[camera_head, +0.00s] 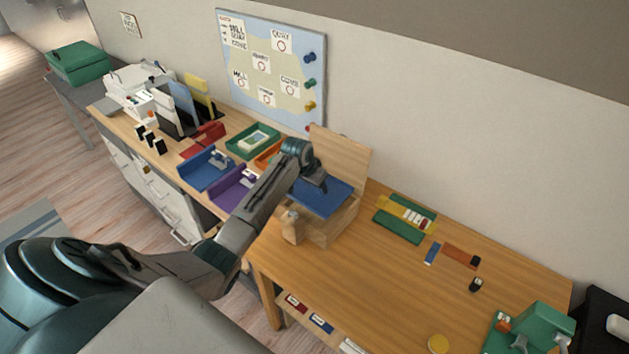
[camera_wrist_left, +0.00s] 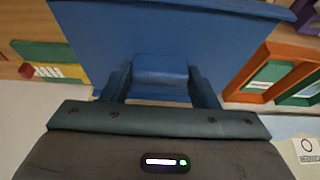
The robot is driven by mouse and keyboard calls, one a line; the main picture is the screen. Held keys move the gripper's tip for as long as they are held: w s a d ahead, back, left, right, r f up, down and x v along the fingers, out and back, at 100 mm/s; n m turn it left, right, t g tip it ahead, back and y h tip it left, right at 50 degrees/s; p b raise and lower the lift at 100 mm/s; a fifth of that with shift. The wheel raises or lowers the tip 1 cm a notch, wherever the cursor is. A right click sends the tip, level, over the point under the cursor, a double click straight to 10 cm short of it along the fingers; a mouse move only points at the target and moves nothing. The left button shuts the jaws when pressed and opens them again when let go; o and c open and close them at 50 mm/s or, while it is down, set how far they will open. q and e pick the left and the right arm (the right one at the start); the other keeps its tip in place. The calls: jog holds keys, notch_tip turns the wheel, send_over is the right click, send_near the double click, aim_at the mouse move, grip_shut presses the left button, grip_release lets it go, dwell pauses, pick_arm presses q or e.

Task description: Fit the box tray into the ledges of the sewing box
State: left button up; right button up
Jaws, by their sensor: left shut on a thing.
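The sewing box (camera_head: 331,233) is a light wooden box near the back of the desk, its lid (camera_head: 341,158) standing open against the wall side. The blue box tray (camera_head: 327,200) is over the box's opening in the head view; I cannot tell whether it rests on the ledges, which are hidden. My left gripper (camera_head: 316,183) reaches in above the tray. In the left wrist view, my left gripper (camera_wrist_left: 160,88) is shut on the tray's raised blue grip (camera_wrist_left: 160,70), with the flat blue tray (camera_wrist_left: 225,40) beyond it. My right gripper is out of view.
A small wooden piece (camera_head: 291,226) stands at the box's front left. Purple (camera_head: 232,190) and blue (camera_head: 203,168) trays lie to the left. A green board (camera_head: 400,224) with a yellow strip lies to the right. The desk's front middle is clear.

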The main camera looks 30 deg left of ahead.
pick_arm(q)
jog(key=shift+f+b, duration=0.35)
jog(key=shift+f, duration=1)
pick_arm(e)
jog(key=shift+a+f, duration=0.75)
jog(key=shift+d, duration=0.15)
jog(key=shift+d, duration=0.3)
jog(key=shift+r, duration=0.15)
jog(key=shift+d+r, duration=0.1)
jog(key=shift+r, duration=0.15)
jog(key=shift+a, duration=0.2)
pick_arm(q)
jog(key=shift+r+p, duration=0.1)
jog(key=shift+p, duration=0.3)
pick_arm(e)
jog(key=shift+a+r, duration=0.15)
